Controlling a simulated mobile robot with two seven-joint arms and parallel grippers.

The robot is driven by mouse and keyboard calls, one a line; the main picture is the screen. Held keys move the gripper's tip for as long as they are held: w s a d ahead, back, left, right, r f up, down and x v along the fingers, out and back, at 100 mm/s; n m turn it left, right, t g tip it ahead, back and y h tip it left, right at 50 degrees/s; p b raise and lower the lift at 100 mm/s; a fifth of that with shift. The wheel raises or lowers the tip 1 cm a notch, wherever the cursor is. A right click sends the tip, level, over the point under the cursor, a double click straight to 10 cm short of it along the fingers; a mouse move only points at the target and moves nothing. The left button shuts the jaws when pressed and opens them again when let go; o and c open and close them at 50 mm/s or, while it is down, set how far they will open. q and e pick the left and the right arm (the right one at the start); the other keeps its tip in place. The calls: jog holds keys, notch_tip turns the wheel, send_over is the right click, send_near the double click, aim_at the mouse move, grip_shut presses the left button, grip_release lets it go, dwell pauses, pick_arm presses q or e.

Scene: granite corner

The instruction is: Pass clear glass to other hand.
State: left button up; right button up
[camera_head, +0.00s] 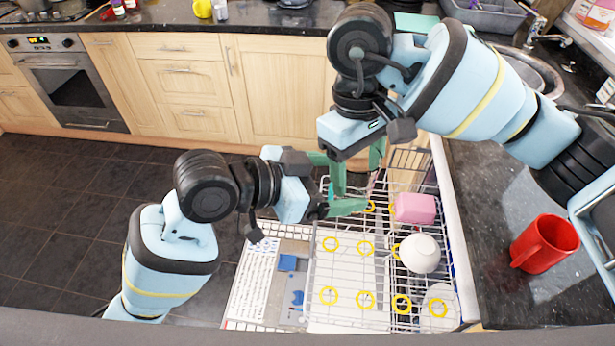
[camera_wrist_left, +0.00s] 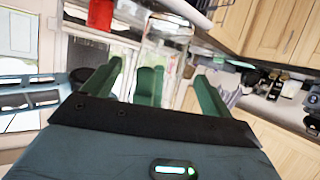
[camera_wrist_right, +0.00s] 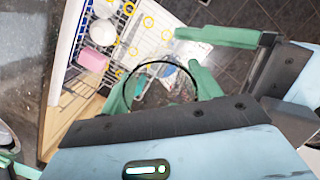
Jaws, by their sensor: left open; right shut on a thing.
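The clear glass (camera_wrist_right: 163,82) shows as a dark round rim and see-through wall between the green fingers of my right gripper (camera_wrist_right: 165,88), which is shut on it. In the left wrist view the glass (camera_wrist_left: 168,38) hangs ahead, beyond my left fingertips. My left gripper (camera_wrist_left: 157,82) is open, with its green fingers wide apart and the right gripper's fingers showing between them. In the head view the left gripper (camera_head: 340,184) and the right gripper (camera_head: 357,170) meet above the dishwasher rack, fingers overlapping. The glass is mostly hidden there. Whether the left fingers touch it I cannot tell.
The open dishwasher rack (camera_head: 343,250) lies below, with a pink container (camera_head: 415,208), a white bowl (camera_head: 420,253) and a white plate (camera_head: 440,305). A red mug (camera_head: 543,244) stands on the dark right counter (camera_head: 490,200). Open floor lies to the left.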

pick_arm(q)
jog(key=shift+x, duration=1.25)
jog(key=c, duration=1)
jog(key=shift+r, duration=0.1)
jog(key=shift+c, duration=1)
pick_arm(e)
jog(key=o, duration=1.1)
jog(key=shift+o, duration=0.4)
jog(key=shift+s+a, duration=0.1)
jog(key=shift+a, duration=0.05)
notch_tip(320, 180, up, 12)
jog(key=w, duration=0.1)
jog(key=shift+w+a, duration=0.3)
jog(key=shift+a, duration=0.1)
